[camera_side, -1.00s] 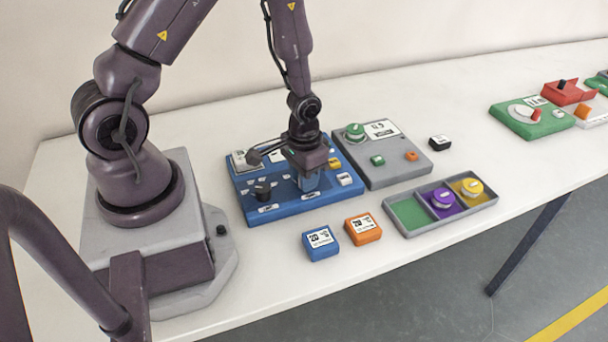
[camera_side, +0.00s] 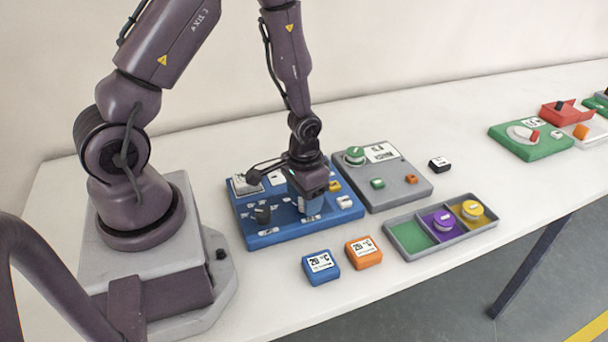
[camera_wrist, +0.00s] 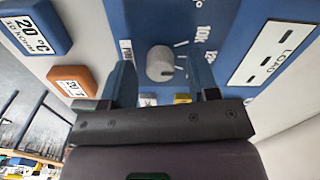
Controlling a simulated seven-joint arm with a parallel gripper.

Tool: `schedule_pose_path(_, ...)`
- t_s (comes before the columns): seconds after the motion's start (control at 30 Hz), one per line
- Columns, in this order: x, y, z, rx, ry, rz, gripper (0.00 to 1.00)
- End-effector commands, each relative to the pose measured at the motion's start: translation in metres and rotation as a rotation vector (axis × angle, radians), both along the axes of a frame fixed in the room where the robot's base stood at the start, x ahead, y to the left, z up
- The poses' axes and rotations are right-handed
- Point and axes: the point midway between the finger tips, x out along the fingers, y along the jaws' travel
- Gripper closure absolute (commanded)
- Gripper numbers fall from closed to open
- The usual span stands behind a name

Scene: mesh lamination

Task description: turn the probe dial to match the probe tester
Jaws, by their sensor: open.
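The blue panel (camera_side: 272,232) lies in front of my arm. In the wrist view, a round grey dial (camera_wrist: 160,63) with a pointer line sits on it, ringed by marks and printed values, one reading like 10k. My gripper (camera_side: 311,205) is low over the panel's front part. Its two blue fingers (camera_wrist: 161,82) are open, one on each side of the dial; contact is not visible. In the side view the gripper hides the dial. A blue box (camera_side: 320,267) and an orange box (camera_side: 363,253) in front both show 20 °C.
A black knob (camera_side: 262,215) stands at the panel's left. A grey panel (camera_side: 400,193) with a green knob adjoins at right. A grey tray (camera_side: 405,253) holds purple and yellow round pieces. A small black box (camera_side: 439,164) and a green device (camera_side: 530,143) stand farther right.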

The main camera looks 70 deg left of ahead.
Motion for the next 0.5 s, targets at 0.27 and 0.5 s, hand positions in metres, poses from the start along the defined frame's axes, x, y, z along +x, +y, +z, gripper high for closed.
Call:
schedule_pose_path(0.27, 0.001, 0.001, 0.052, 0.002, -0.007, 0.002, 0.45)
schedule_pose_path(0.5, 0.0, 0.001, 0.098, 0.002, -0.005, 0.001, 0.45)
